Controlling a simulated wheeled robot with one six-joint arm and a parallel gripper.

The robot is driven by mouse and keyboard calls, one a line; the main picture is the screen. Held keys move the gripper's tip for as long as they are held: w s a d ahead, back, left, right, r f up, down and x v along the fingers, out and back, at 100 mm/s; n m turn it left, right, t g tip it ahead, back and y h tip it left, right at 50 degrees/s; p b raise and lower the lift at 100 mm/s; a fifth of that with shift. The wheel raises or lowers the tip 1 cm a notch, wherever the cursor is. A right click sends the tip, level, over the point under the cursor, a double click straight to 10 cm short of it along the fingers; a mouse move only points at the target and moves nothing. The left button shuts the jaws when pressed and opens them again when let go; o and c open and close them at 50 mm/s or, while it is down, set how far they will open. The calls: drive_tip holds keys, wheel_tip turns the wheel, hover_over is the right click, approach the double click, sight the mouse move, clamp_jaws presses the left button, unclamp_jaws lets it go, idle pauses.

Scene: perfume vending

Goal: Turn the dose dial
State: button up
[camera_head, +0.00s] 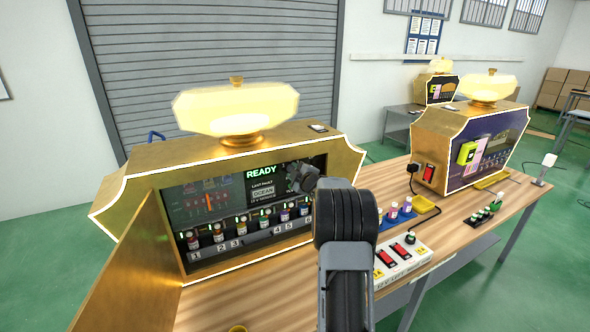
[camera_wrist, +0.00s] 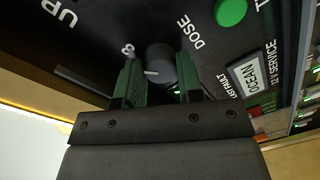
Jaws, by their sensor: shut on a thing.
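The dose dial (camera_wrist: 160,62) is a round dark knob with a pale pointer mark, on the black panel beside the word DOSE. It shows in the wrist view, between the two green-padded fingers of my gripper (camera_wrist: 160,82). The fingers are shut on its sides. A digit, which looks like a 3, is printed to its left. In the head view my gripper (camera_head: 303,178) is at the upper right of the open gold machine's panel (camera_head: 245,195), and it and my arm hide the dial there.
The screen reads READY. Several numbered bottles (camera_head: 218,233) stand below the panel. The gold door (camera_head: 135,265) hangs open at left. A white switch box (camera_head: 402,262) is on the wooden table to the right.

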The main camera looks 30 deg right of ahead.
drive_tip(key=shift+m+p, duration=0.3)
drive_tip(key=shift+m, duration=0.5)
drive_tip(key=o, duration=0.9)
drive_tip(key=shift+o, duration=0.2)
drive_tip(key=s+a+b, duration=0.1)
drive_tip(key=s+b, duration=0.1)
drive_tip(key=s, duration=1.1)
drive_tip(key=shift+s+a+r, duration=0.2)
drive_tip(key=shift+s+r, duration=0.15)
drive_tip(key=shift+r, duration=0.05)
